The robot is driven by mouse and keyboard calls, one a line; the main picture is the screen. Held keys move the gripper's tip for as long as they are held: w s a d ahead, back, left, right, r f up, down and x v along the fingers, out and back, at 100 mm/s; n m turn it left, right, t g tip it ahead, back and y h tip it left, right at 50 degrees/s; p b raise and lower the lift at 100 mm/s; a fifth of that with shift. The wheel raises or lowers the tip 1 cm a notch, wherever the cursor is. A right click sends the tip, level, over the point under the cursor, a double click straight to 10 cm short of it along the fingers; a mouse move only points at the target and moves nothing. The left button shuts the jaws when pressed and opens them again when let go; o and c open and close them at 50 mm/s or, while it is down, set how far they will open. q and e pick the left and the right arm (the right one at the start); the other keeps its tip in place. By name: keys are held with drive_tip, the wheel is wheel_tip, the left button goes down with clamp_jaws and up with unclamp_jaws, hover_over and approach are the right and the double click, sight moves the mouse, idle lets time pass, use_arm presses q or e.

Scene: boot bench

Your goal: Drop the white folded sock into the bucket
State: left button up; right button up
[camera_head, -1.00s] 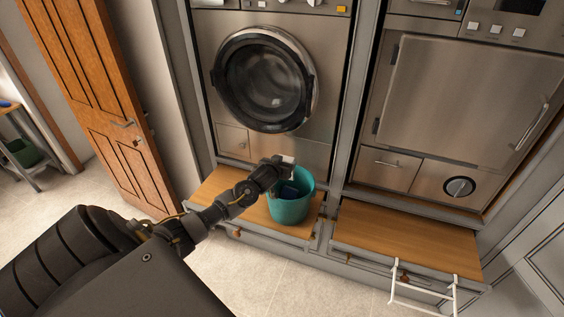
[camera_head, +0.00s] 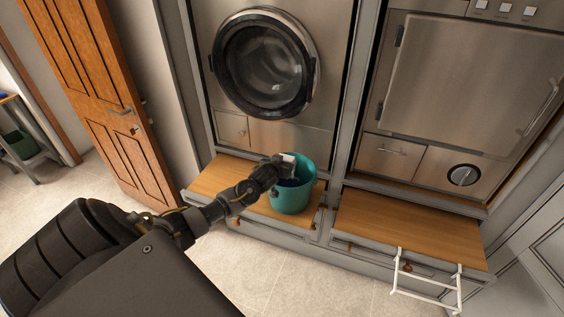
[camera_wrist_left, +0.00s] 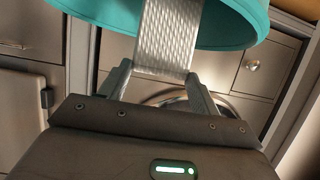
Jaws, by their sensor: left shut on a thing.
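The teal bucket (camera_head: 293,190) stands on the wooden bench top below the round-doored machine. My left gripper (camera_head: 285,166) is at the bucket's rim, over its left side. It is shut on the white folded sock (camera_head: 289,158), a small pale piece at the fingertips. In the left wrist view the sock (camera_wrist_left: 168,38) shows as a ribbed whitish strip between the two fingers, with the teal bucket (camera_wrist_left: 235,25) just beyond it. My right gripper is not in view.
The wooden bench top (camera_head: 225,178) has free room left of the bucket. A second wooden bench top (camera_head: 410,228) to the right is bare. A white rack (camera_head: 428,280) hangs at its front. A steel washer with a round door (camera_head: 265,65) rises behind.

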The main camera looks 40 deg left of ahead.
use_arm(q)
drive_tip(key=o, duration=1.2)
drive_tip(key=b+v, duration=0.2)
drive_tip(key=v, duration=0.9)
